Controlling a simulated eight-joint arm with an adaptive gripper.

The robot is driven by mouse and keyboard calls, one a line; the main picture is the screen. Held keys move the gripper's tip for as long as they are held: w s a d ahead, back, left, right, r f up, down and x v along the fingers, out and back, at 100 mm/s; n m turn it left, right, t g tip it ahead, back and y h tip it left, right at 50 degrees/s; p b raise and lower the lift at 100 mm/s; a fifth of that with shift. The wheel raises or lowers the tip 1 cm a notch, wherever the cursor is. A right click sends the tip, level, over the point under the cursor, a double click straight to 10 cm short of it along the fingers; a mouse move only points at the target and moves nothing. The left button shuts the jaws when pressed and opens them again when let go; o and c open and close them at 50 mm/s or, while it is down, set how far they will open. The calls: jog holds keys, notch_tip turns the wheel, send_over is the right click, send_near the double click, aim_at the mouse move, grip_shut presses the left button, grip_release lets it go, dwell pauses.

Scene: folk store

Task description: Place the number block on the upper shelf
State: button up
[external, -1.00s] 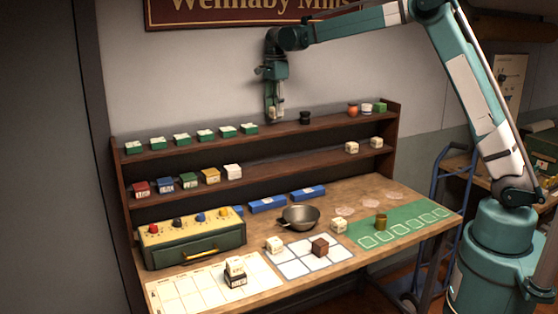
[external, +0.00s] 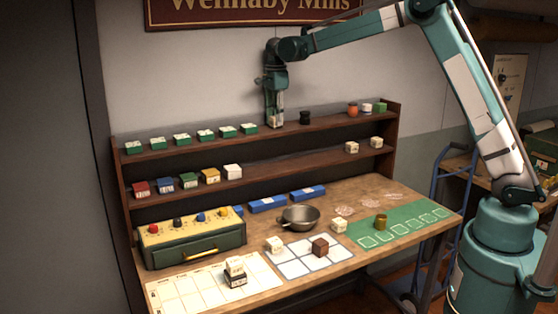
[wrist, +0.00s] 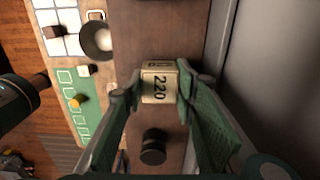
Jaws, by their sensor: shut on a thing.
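My gripper (external: 276,122) points down over the upper shelf (external: 330,122), between the row of green-topped boxes and a small black jar. It is shut on a cream number block. In the wrist view the number block (wrist: 160,84) reads "220" and sits between the fingertips, with the brown shelf board behind it. In the external view the block is at shelf height, mostly covered by the fingers. I cannot tell whether its base touches the board.
The black jar (external: 305,117) stands on the upper shelf just right of my gripper. Green-topped boxes (external: 228,131) line the shelf to the left. The lower shelf holds coloured boxes (external: 189,180) and cream blocks. A pan (external: 300,217) sits on the table.

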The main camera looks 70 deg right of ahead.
jog(key=shift+f, duration=0.1)
jog(key=o, duration=0.9)
notch_tip(320, 180, up, 12)
jog(key=b, duration=0.1)
dwell(0.4)
dwell(0.3)
jog(key=shift+a, duration=0.1)
dwell(0.3)
